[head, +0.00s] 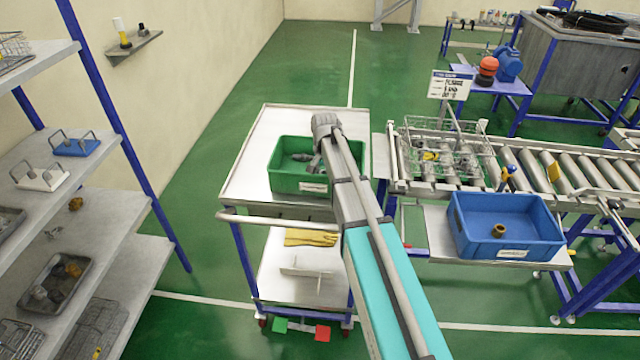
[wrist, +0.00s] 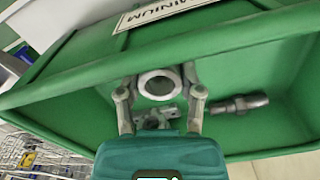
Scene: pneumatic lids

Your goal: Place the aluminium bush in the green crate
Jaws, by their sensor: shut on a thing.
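The green crate (head: 286,184) stands on the top of a trolley in the head view. In the wrist view its green rim (wrist: 60,78) and a label with part of the word "ALUMINIUM" show close up. My gripper (wrist: 160,88) is shut on a grey metal ring, the aluminium bush (wrist: 144,88), over the crate's inside. In the head view my arm hides the bush and part of the crate. I cannot tell how high the bush is above the crate floor.
Grey metal parts, one a stepped fitting (wrist: 240,104), lie in the crate. A blue crate (head: 470,240) with a brass-coloured part (head: 499,231) stands on a shelf at right, before a roller conveyor (head: 565,172) carrying a wire basket (head: 440,150). Shelves stand at left.

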